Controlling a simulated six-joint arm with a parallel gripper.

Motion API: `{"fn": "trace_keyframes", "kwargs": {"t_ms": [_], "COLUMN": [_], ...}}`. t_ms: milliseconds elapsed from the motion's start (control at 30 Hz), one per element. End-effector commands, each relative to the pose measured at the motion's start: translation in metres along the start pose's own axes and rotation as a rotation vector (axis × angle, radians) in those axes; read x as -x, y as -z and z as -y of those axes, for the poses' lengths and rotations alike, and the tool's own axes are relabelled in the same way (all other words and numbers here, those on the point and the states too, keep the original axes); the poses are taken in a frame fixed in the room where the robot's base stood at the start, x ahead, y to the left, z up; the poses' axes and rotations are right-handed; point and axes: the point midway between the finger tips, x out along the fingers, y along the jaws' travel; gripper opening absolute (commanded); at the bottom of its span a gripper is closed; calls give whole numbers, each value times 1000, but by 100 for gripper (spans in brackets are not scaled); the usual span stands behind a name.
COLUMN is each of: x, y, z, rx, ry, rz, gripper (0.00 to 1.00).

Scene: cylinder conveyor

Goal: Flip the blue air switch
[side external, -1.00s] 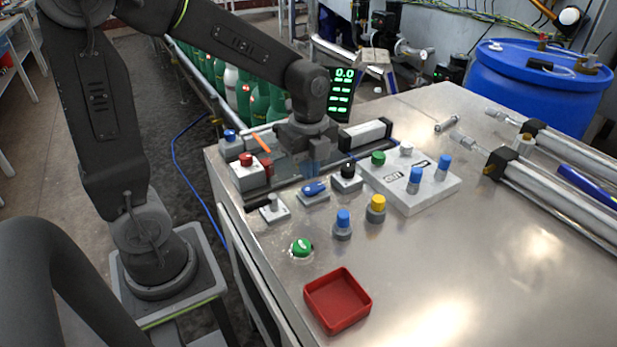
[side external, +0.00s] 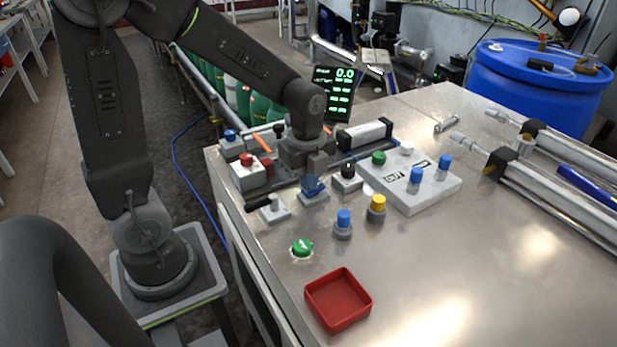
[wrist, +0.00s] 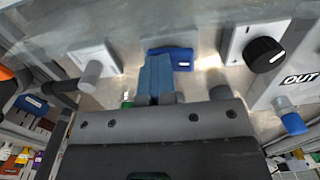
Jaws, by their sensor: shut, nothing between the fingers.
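The blue air switch (side external: 313,191) sits on a light grey base near the table's left side. In the wrist view the blue switch (wrist: 183,59) shows just ahead and to the right of the fingertips. My gripper (side external: 316,176) points down directly over the switch, its fingers partly hiding it. In the wrist view my gripper (wrist: 156,60) has its blue fingers shut together with nothing between them. The tips look at or very close to the switch; I cannot tell whether they touch it.
A grey toggle (side external: 273,207) stands to the left of the switch and a black knob (side external: 347,170) to its right. Blue (side external: 343,218) and yellow (side external: 377,203) buttons, a green button (side external: 302,247) and a red tray (side external: 338,300) lie nearer.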

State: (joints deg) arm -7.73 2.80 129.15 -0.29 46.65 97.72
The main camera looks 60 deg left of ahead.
Motion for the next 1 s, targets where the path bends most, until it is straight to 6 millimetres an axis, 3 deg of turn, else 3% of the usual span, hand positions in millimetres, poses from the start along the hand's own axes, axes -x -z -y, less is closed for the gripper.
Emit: {"fn": "trace_keyframes", "kwargs": {"t_ms": [33, 100, 567, 1000], "x": [-12, -12, -8, 0], "y": [0, -1, 0, 0], "z": [-8, -8, 7, 8], "rx": [-6, -6, -7, -6], "ry": [-34, -34, -33, -29], "rz": [3, 3, 3, 1], "gripper": [0, 0, 0, 0]}}
